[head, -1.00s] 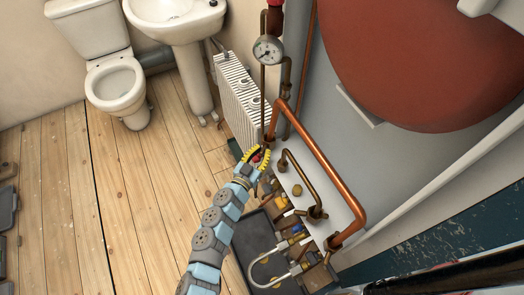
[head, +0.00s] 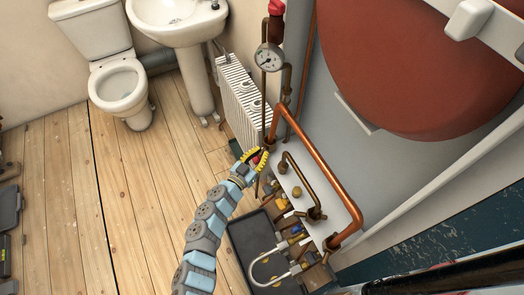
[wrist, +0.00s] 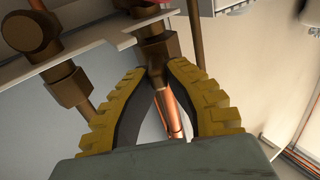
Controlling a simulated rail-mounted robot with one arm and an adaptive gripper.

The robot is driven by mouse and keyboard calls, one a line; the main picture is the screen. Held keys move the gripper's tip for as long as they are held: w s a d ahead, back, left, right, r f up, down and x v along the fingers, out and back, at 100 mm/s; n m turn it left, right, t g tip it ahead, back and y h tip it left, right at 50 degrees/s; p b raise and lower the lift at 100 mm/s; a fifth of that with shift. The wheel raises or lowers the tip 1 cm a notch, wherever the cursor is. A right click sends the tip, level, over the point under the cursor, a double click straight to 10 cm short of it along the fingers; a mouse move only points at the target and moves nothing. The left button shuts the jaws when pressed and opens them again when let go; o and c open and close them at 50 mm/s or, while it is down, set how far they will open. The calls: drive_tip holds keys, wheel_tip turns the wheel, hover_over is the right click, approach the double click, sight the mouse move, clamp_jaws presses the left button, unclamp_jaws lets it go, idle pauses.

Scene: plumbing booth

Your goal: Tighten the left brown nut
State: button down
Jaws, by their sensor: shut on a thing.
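The left brown nut (head: 268,144) sits at the left end of the thick copper pipe (head: 325,165) in the head view, partly hidden by my gripper (head: 257,158). In the wrist view, my gripper (wrist: 157,72) has its yellow ribbed fingers on either side of the brown nut (wrist: 155,52). The fingertips close in on its lower part, and the gripper is shut on it. A copper pipe (wrist: 170,112) shows between the fingers. Another brown nut (wrist: 68,90) is just left of the left finger in the wrist view.
A thinner bent pipe (head: 300,175) and several valves stand beside the thick pipe. A gauge (head: 268,57) and a white radiator (head: 238,92) are behind the gripper. A dark tray (head: 250,235) lies below.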

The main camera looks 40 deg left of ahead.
drive_tip(key=shift+a+m+h+p, duration=0.3)
drive_tip(key=shift+m+h, duration=0.4)
drive_tip(key=shift+h, duration=0.4)
drive_tip(key=shift+a+f+m+h+b, duration=0.2)
drive_tip(key=shift+a+m+h+b, duration=0.15)
drive_tip(key=shift+m+h+b, duration=0.4)
drive_tip(key=m+h+b, duration=0.1)
drive_tip(key=h+b, duration=0.1)
drive_tip(key=b, duration=0.1)
drive_tip(key=a+m+h+b, duration=0.1)
drive_tip(key=h+b, duration=0.1)
drive_tip(key=b, duration=0.1)
drive_tip(key=shift+w+r, duration=0.1)
drive_tip(key=shift+w, duration=0.05)
drive_tip(key=shift+a+m+g+h+b, duration=0.25)
drive_tip(key=shift+g+h+b, duration=0.1)
drive_tip(key=shift+b, duration=0.1)
drive_tip(key=shift+w+a+r+m+g+h+b, duration=0.15)
drive_tip(key=shift+m+g+h+b, duration=0.15)
drive_tip(key=shift+m+h+b, duration=0.25)
drive_tip(key=shift+a+m+g+h+b, duration=0.1)
drive_tip(key=shift+m+g+h+b, duration=0.2)
drive_tip(key=shift+h+b, duration=0.4)
drive_tip(key=shift+a+m+g+h, duration=0.2)
drive_tip(key=shift+m+g+h, duration=0.05)
drive_tip(key=shift+m+h, duration=0.25)
drive_tip(key=shift+w+d+h, duration=0.1)
drive_tip(key=shift+h, duration=0.15)
drive_tip(key=c, duration=1.1)
unclamp_jaws()
